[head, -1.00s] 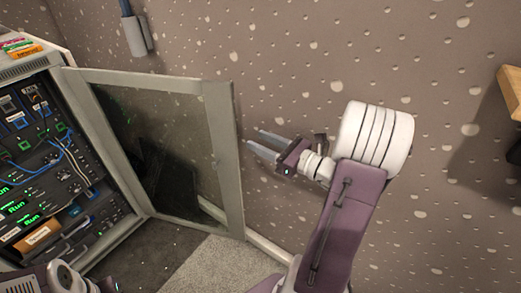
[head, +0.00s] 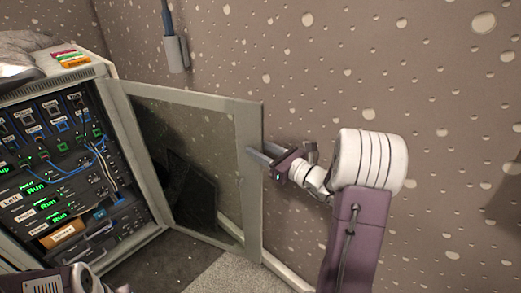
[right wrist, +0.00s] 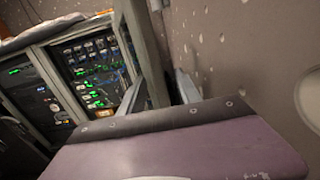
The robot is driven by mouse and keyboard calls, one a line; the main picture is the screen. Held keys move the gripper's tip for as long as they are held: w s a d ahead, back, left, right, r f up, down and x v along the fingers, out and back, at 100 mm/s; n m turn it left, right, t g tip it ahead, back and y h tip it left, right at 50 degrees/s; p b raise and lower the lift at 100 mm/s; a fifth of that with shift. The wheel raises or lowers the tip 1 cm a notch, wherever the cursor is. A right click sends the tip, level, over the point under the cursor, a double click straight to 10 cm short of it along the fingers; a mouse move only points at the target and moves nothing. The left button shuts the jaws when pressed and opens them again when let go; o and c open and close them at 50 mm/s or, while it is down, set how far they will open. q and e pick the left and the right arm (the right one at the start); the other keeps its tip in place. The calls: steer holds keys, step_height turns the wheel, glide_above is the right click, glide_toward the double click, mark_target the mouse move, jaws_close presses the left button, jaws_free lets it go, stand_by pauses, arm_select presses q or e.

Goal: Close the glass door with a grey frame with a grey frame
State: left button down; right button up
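The glass door with a grey frame (head: 248,185) stands open, swung out from the left-hand equipment rack. Its free edge faces my right gripper (head: 257,150). The right gripper is open at that edge, about mid-height. One finger overlaps the frame in the head view, and the other seems to pass behind the edge. In the right wrist view the door frame (right wrist: 152,60) shows between the spread fingers (right wrist: 160,95). I cannot tell whether either finger touches it. My left arm shows only in part at the bottom left, and its gripper is out of view.
The rack (head: 50,185) holds lit units and blue cables. Small coloured blocks (head: 68,58) and a grey cloth-like item (head: 22,48) lie on top. A speckled wall (head: 400,60) stands close behind the door, with a grey holder (head: 177,54) hanging on it.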

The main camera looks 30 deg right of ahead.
jaws_close()
steer(key=s+a+m+h+b, duration=0.1)
steer(key=s+a+b, duration=0.3)
steer(key=b, duration=0.6)
steer(key=shift+s+a+t+h, duration=0.4)
steer(key=shift+a+h, duration=0.2)
steer(key=shift+a, duration=0.45)
steer(key=shift+w+d, duration=0.1)
